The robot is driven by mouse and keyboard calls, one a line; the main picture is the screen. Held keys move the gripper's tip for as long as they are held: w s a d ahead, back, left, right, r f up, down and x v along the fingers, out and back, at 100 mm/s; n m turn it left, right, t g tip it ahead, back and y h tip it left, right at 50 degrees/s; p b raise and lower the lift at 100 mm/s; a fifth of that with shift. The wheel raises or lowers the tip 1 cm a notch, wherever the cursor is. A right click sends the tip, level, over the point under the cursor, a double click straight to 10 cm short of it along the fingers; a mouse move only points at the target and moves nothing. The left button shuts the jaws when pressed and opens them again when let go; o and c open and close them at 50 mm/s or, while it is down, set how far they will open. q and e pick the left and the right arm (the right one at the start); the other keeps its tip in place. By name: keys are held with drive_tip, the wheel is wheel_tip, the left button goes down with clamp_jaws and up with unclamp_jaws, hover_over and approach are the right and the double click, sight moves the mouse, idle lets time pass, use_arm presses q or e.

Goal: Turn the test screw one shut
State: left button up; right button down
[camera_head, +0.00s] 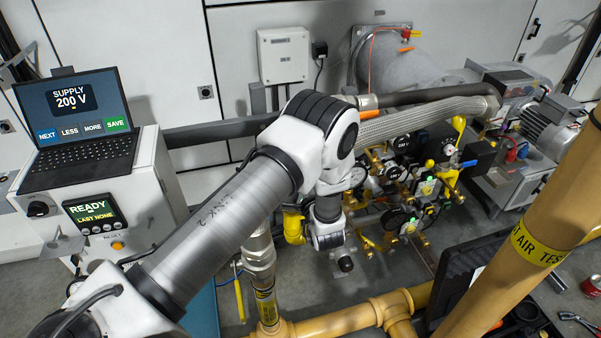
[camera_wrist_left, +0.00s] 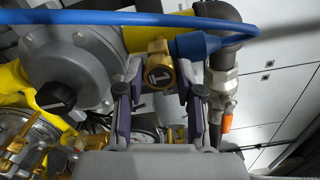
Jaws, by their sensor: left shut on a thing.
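Test screw one, a brass piece marked "1" (camera_wrist_left: 158,64), shows in the left wrist view beside a grey round housing (camera_wrist_left: 75,65). My left gripper (camera_wrist_left: 159,88) has one finger on each side of it and is shut on it. The exact contact at the fingertips is hard to see. In the head view my left arm reaches over the brass valve cluster (camera_head: 400,190); its wrist hides the fingers and the screw. My right gripper is in neither view.
A blue hose (camera_wrist_left: 130,18) crosses above the screw. A braided hose (camera_head: 425,118) and yellow pipes (camera_head: 340,322) surround the valves. A laptop (camera_head: 75,125) reads "SUPPLY 200 V"; a panel (camera_head: 95,213) reads "READY, LAST NONE". A large tan pipe (camera_head: 535,235) stands at right.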

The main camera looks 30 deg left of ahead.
use_arm(q)
drive_tip(key=o, duration=1.2)
drive_tip(key=shift+c, duration=0.2)
drive_tip(key=v, duration=1.2)
